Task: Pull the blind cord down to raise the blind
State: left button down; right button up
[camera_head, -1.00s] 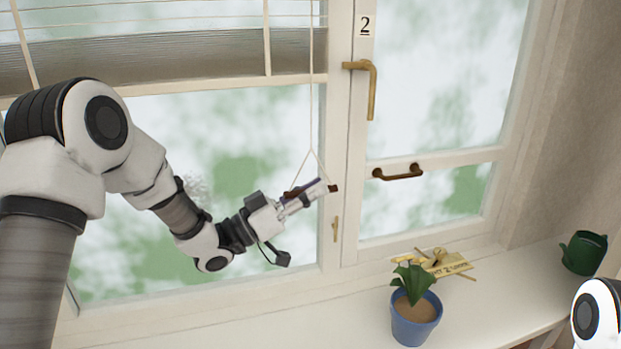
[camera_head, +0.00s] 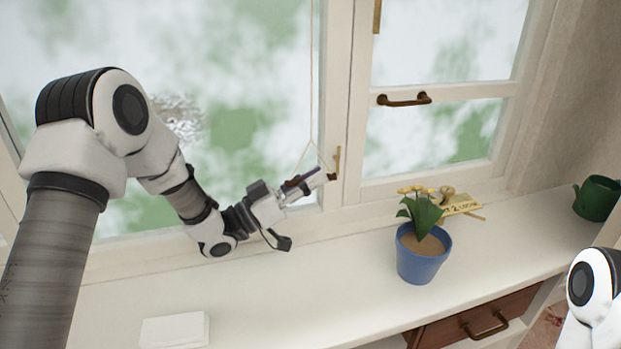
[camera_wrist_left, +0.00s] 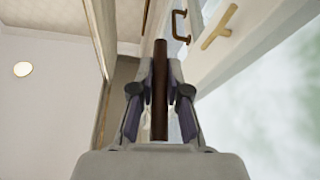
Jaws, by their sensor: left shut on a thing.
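The pale blind cord (camera_head: 311,80) runs down beside the window frame and splits near its lower end to a dark brown bar handle (camera_head: 332,177). My left gripper (camera_head: 308,182) is shut on this handle, just in front of the window frame and above the sill. In the left wrist view, the brown bar (camera_wrist_left: 159,90) stands lengthwise between the two fingers. The blind itself is out of view. My right gripper is not in view; only part of my right arm shows at the lower right.
A brass cleat (camera_head: 337,160) is on the frame close by the handle. A white block (camera_head: 175,330) lies at the front left.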

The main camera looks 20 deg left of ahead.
pick_arm(q)
jog(key=c, duration=1.4)
grip_release()
jog(key=shift+f, duration=0.1)
jog(key=shift+o, duration=1.2)
jog(key=shift+w+d, duration=0.1)
jog(key=shift+d, duration=0.15)
jog(key=shift+a, duration=0.35)
jog(key=v, duration=1.1)
jog(key=shift+s+f, duration=0.2)
jog(key=shift+s, duration=0.05)
jog(key=shift+r, duration=0.1)
